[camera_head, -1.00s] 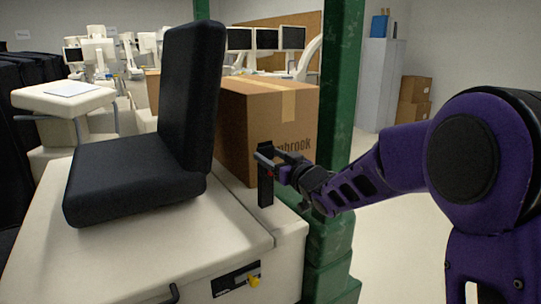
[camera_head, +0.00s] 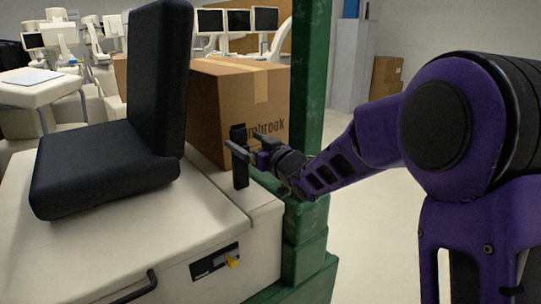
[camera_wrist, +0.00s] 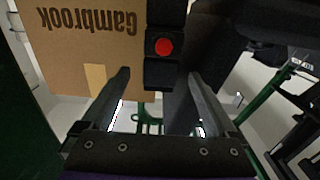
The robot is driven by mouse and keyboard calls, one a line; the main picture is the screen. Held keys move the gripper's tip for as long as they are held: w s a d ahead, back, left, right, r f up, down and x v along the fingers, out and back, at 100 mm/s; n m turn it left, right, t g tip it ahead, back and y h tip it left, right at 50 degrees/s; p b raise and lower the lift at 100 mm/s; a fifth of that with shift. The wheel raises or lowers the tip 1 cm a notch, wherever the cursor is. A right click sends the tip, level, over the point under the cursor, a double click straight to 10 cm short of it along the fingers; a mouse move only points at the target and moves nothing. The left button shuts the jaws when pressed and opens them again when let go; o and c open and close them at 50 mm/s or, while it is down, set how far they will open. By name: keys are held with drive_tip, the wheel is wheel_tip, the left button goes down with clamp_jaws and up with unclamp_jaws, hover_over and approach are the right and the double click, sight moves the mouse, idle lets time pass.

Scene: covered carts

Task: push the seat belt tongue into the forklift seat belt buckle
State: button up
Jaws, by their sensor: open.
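The black seat belt buckle (camera_head: 240,179) stands upright on the cream truck body, right of the black seat (camera_head: 105,165). In the wrist view the buckle (camera_wrist: 163,72) shows a round red button, upper middle. My gripper (camera_head: 243,149) is at the buckle's upper part in the head view. In the wrist view its two fingers are spread apart, my gripper (camera_wrist: 159,76) being open with the buckle ahead, between the finger lines. I cannot tell whether a finger touches it. I cannot make out the belt tongue in either view.
A cardboard box (camera_head: 235,110) stands close behind the buckle. A green post (camera_head: 307,110) rises just right of the box, near my forearm. The seat's tall back is to the left. A yellow knob (camera_head: 232,262) sits on the front panel. Bare floor lies to the right.

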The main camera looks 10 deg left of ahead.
drive_tip(key=v, duration=1.5)
drive_tip(key=shift+s+d+p, duration=0.25)
drive_tip(key=shift+s+p, duration=0.05)
drive_tip(key=shift+p, duration=0.05)
